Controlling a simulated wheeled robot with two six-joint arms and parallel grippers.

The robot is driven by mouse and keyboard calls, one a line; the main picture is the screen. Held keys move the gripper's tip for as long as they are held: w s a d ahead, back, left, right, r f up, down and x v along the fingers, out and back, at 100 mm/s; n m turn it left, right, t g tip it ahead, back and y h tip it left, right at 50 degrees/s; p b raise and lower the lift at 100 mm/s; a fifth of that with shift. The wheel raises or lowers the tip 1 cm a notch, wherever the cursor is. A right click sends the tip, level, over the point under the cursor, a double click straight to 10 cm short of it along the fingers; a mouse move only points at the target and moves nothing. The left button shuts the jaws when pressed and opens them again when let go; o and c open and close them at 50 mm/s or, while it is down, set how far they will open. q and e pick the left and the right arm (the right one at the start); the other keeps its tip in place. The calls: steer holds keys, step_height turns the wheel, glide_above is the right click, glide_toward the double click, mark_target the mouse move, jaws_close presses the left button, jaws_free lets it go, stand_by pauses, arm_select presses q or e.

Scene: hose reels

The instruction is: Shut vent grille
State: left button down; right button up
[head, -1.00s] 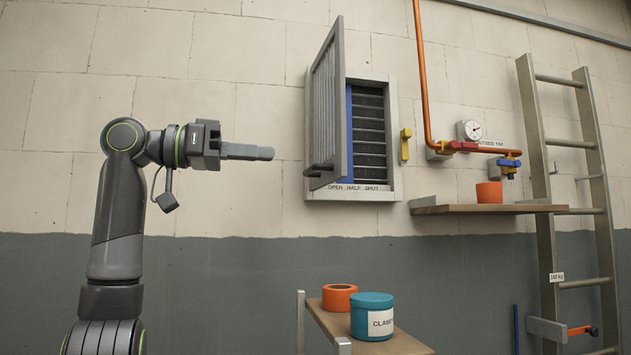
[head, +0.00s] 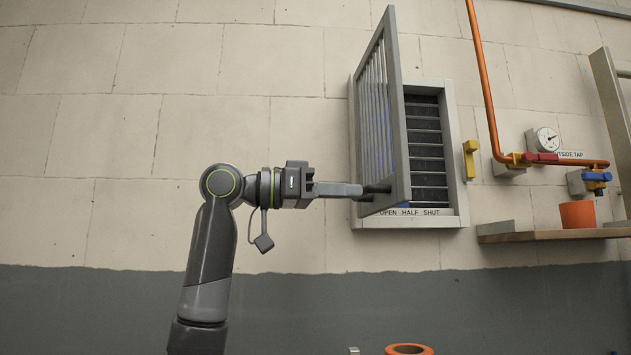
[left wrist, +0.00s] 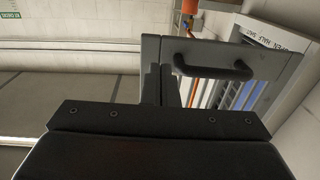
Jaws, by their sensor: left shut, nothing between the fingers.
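The vent grille (head: 380,110) is a grey slatted panel standing swung out from its wall frame (head: 453,150), with dark louvres showing behind it. Its dark handle (head: 377,187) is low on the panel; it also shows in the left wrist view (left wrist: 213,66). Lettering OPEN HALF SHUT runs along the frame's bottom. My left gripper (head: 357,190) is shut and empty, its fingertips just left of the handle in the head view. In the left wrist view the fingers (left wrist: 164,85) overlap the panel's lower frame; I cannot tell whether they touch it. My right gripper is not in view.
A yellow catch (head: 470,159) is on the wall right of the frame. Further right are an orange pipe (head: 484,80), a gauge (head: 543,140), and a shelf (head: 520,235) with an orange pot (head: 577,215). An orange ring (head: 409,349) shows at the bottom edge.

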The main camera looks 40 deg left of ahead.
mark_target(397, 192)
arm_select(q)
steer(key=p+x, duration=0.1)
steer(key=x, duration=0.3)
steer(key=shift+w+d+r+p, duration=0.15)
steer(key=shift+w+d+p, duration=0.05)
steer(key=shift+w+p, duration=0.15)
steer(key=shift+w+d, duration=0.35)
steer(key=shift+d, duration=0.05)
steer(key=shift+w, duration=0.15)
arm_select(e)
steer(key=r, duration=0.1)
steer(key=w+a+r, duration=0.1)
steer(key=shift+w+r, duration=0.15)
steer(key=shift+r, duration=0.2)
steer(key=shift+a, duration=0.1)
